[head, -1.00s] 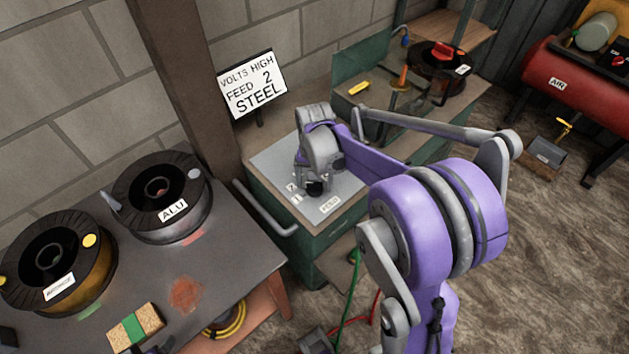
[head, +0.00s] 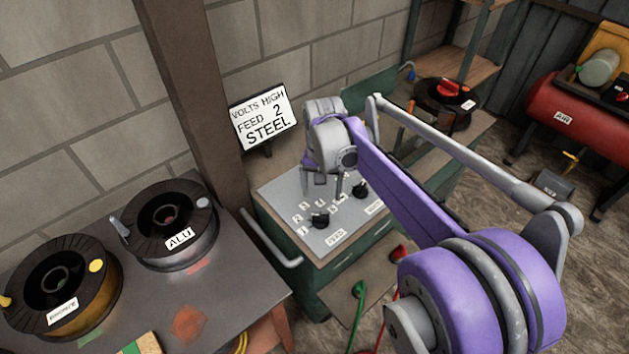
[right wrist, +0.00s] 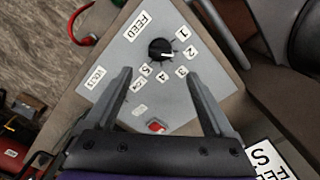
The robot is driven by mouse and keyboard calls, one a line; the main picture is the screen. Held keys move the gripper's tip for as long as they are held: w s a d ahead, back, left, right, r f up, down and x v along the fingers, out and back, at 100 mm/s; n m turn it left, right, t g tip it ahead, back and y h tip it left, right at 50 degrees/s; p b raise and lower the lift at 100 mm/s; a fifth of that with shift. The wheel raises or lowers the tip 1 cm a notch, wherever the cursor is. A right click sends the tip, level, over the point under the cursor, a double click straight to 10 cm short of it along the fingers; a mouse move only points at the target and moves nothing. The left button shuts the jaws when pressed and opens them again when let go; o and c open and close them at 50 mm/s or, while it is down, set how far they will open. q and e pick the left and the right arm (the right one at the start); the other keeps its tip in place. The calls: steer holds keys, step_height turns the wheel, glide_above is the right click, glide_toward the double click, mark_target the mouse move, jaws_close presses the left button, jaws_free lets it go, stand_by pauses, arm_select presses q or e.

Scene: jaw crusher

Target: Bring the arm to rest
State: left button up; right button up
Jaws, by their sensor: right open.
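My right gripper (head: 325,184) points down above the grey control panel (head: 284,196) of the green machine and is apart from it. In the right wrist view its two fingers (right wrist: 163,100) are spread with nothing between them. Beyond the fingertips is the black FEED knob (right wrist: 161,50), ringed by number labels, its white mark toward the 2. The FEED knob also shows in the head view (head: 319,221), with a second black knob (head: 360,190) to its right. A red button or switch (right wrist: 156,127) sits on the panel. My left gripper is not in view.
A sign (head: 264,117) reading VOLTS HIGH, FEED 2, STEEL stands behind the panel. A grey handle bar (head: 270,238) juts from the machine's left side. The ALU spool (head: 172,222) and another spool (head: 62,285) stand on the left table. A red AIR tank (head: 580,115) is at the right.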

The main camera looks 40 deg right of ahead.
steer(key=s+a+n+t+p, duration=0.4)
steer(key=s+a+n, duration=0.5)
steer(key=s+a, duration=0.5)
steer(key=shift+a+f+t, duration=0.2)
steer(key=shift+a+t, duration=0.05)
steer(key=shift+t, duration=0.45)
